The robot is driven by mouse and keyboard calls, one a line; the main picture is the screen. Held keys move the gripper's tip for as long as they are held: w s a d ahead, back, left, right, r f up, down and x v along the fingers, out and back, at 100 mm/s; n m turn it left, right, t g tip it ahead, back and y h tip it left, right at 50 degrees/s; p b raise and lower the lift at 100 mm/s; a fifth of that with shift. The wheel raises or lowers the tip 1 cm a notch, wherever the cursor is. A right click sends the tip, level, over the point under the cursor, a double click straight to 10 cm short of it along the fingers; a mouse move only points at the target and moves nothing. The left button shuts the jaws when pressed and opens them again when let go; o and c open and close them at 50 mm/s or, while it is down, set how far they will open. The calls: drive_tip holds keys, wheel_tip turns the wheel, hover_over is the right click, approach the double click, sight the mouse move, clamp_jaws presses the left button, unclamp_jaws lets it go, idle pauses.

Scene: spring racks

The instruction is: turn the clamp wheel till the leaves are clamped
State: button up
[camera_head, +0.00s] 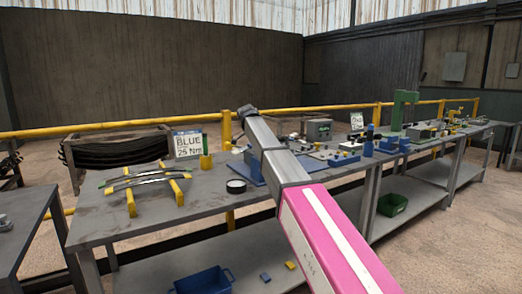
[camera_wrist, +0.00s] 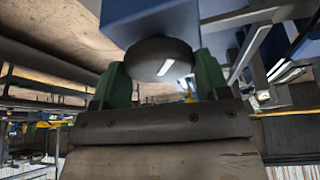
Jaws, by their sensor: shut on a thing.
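In the wrist view, my gripper (camera_wrist: 163,75) has its two green fingers on either side of a dark round knob (camera_wrist: 160,60), which looks like the clamp wheel. The fingers are shut on it, one at each side. The knob sits against a blue block (camera_wrist: 150,18). In the head view my arm hides the gripper and the knob; a blue base plate (camera_head: 246,172) shows beside the arm. Curved dark leaves (camera_head: 143,179) lie across yellow supports at the left of the bench. I cannot see whether any leaves sit in the clamp.
A sign reading BLUE 25 Nm (camera_head: 188,144) stands on the bench (camera_head: 105,221). A round dark-rimmed container (camera_head: 236,186) is left of my arm. Blue fixtures and a green press (camera_head: 402,108) stand to the right. A blue bin (camera_head: 205,281) is on the lower shelf.

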drive_tip(key=o, duration=0.9)
drive_tip(key=v, duration=1.1)
drive_tip(key=shift+a+f, duration=0.1)
